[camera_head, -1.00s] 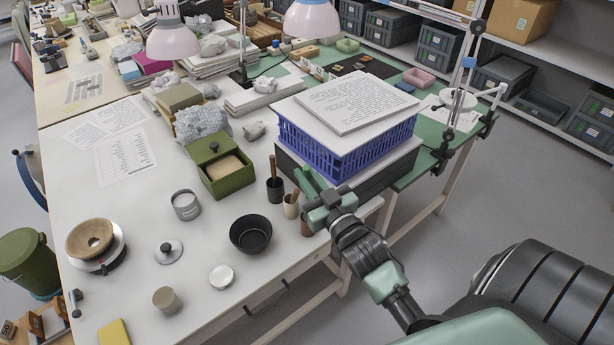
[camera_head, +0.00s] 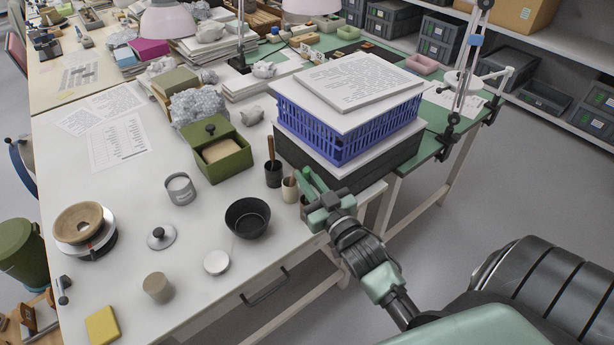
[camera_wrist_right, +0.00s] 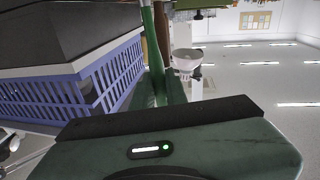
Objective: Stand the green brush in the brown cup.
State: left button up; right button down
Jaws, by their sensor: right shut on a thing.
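My right gripper (camera_head: 309,181) is shut on the green brush (camera_wrist_right: 149,40), whose green length shows upright in the right wrist view. In the head view the brush is hard to tell apart from my green fingers. The brown cup (camera_head: 303,212) stands near the table's right edge, mostly hidden behind my gripper. My gripper is right by this cup in the picture; I cannot tell whether the brush's lower end is inside it. My left gripper is not in view.
The blue crate (camera_head: 345,140) is close behind. A black bowl (camera_head: 247,218) and a green box (camera_head: 222,160) are further left.

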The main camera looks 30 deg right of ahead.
jog(key=shift+f, duration=0.8)
jog(key=c, duration=1.3)
grip_release()
jog(key=shift+c, duration=0.2)
jog(key=shift+r, duration=0.1)
